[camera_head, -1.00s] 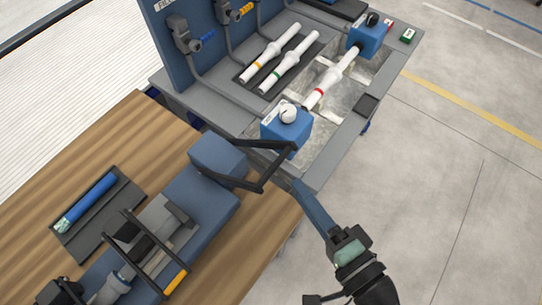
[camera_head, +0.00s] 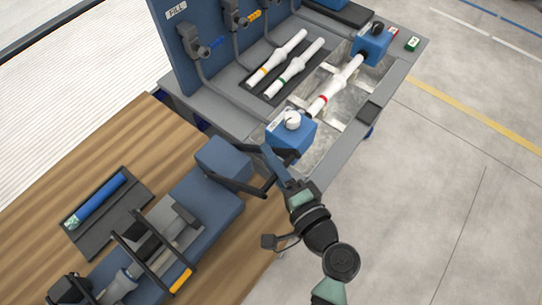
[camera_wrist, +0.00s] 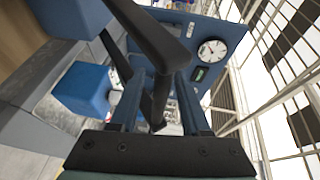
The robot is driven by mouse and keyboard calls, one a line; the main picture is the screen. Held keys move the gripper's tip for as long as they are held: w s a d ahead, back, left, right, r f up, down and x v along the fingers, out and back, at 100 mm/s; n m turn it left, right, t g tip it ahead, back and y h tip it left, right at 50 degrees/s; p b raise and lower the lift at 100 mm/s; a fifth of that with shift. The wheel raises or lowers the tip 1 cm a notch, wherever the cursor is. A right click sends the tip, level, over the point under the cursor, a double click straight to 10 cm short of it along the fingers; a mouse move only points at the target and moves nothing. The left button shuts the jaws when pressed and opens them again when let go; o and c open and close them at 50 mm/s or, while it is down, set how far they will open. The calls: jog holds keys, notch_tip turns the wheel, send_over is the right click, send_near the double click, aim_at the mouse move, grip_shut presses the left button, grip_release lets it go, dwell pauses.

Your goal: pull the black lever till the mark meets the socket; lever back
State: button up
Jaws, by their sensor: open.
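The black lever (camera_head: 248,188) is a bent bar frame on the blue machine (camera_head: 222,162) on the wooden table; its outer end is partly hidden by my gripper. My gripper (camera_head: 270,155) is at that outer end. In the wrist view, the open blue fingers of my gripper (camera_wrist: 160,105) stand on either side of the lever's bar (camera_wrist: 162,75), which passes between them; I cannot tell whether they touch it. A white pipe with a red mark (camera_head: 323,99) lies between two blue blocks on the grey bench. Which mark and socket the task means is unclear.
The near blue block (camera_head: 290,132) with a white knob stands close to my gripper. Two white pipes (camera_head: 293,67) lie on a dark tray. A blue tube (camera_head: 97,200) lies on a dark mat at left. The wrist view shows a round gauge (camera_wrist: 212,48). Open floor lies right.

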grip_shut()
dwell(0.3)
dwell(1.2)
